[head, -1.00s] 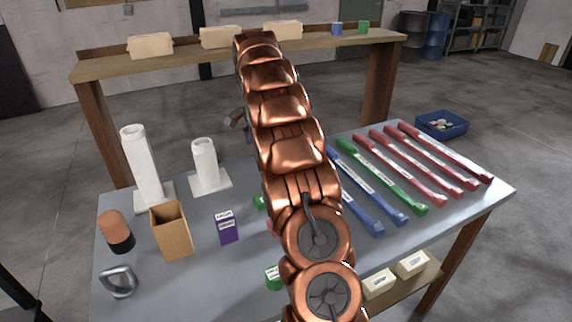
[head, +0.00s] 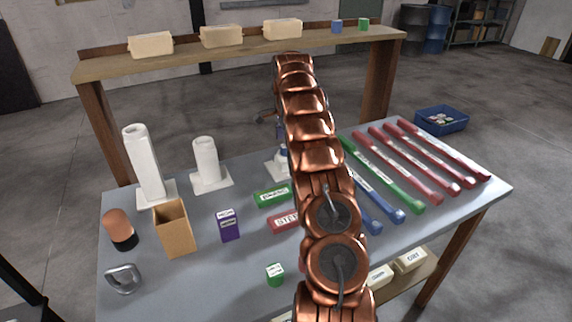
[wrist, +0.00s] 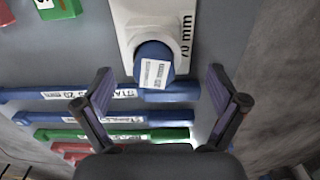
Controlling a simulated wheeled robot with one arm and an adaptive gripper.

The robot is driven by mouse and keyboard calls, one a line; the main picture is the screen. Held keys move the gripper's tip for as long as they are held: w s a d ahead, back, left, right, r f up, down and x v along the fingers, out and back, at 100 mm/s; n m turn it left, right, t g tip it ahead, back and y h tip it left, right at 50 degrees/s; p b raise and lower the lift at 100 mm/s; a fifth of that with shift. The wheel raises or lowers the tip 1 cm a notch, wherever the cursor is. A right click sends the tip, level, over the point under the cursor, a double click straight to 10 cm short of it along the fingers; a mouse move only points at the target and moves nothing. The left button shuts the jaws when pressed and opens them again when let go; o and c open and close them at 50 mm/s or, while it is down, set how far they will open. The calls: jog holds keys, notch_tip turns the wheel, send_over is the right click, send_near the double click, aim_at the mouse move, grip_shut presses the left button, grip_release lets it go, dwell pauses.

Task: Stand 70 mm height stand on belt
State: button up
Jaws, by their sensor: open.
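The 70 mm stand (wrist: 134,14) is white with a square base and shows at the top of the wrist view, its "70 mm" print at its right side. A round blue piece (wrist: 152,62) with a white label appears at its middle. In the head view, a short white stand (head: 274,168) on the bench is partly hidden by my arm. My gripper (wrist: 160,78) is open, its two dark fingers apart either side of the blue piece in the picture. I cannot tell its height above it. I see no belt.
Taller white stands (head: 146,168) (head: 206,162) stand at the bench's left, near an open brown box (head: 175,230). A green block (head: 272,195) and red block (head: 284,220) lie near my arm. Long blue, green and red bars (head: 400,160) lie at right. A raised shelf (head: 220,58) runs behind.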

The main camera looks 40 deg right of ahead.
aim_at(286, 159)
jog(key=shift+f, duration=0.65)
jog(key=shift+s+a+f+p, duration=0.1)
jog(key=shift+s+f+p, duration=0.05)
jog(key=shift+f+p, duration=0.3)
jog(key=shift+s+a+f+p, duration=0.1)
jog(key=shift+s+f+p, duration=0.1)
jog(key=shift+f, duration=0.3)
jog(key=shift+w+f+p, duration=0.1)
jog(key=shift+f+p, duration=0.35)
jog(key=shift+f, duration=1.2)
jog(key=shift+a, duration=0.1)
jog(key=c, duration=1.6)
jog(key=shift+r, duration=0.15)
